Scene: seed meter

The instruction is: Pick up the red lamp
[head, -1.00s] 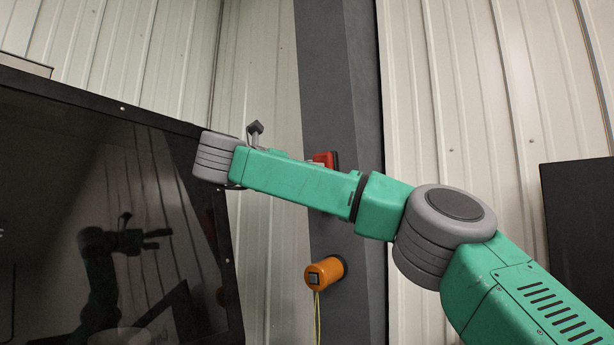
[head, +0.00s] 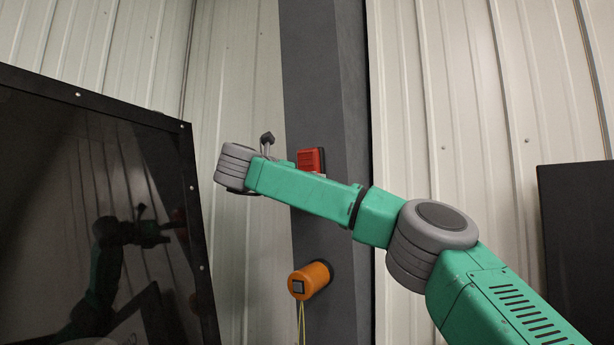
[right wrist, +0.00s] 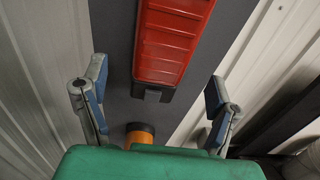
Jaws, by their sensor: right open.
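The red lamp (head: 311,160) is a ribbed red block fixed to a dark grey post. In the head view my right forearm hides its lower part. In the right wrist view the lamp (right wrist: 173,42) fills the upper middle, with a small black piece at its near end. My right gripper (right wrist: 157,80) is open and empty. Its two blue-padded fingers stand apart on either side of the lamp's near end, not touching it. In the head view only a small part of this gripper (head: 266,140) shows past the wrist. My left gripper is out of view.
An orange cylinder (head: 310,280) with yellow wires sits lower on the grey post (head: 330,90). A large glossy black panel (head: 90,200) stands at left, reflecting an arm. A dark panel (head: 577,250) is at right. Ribbed pale walls stand behind.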

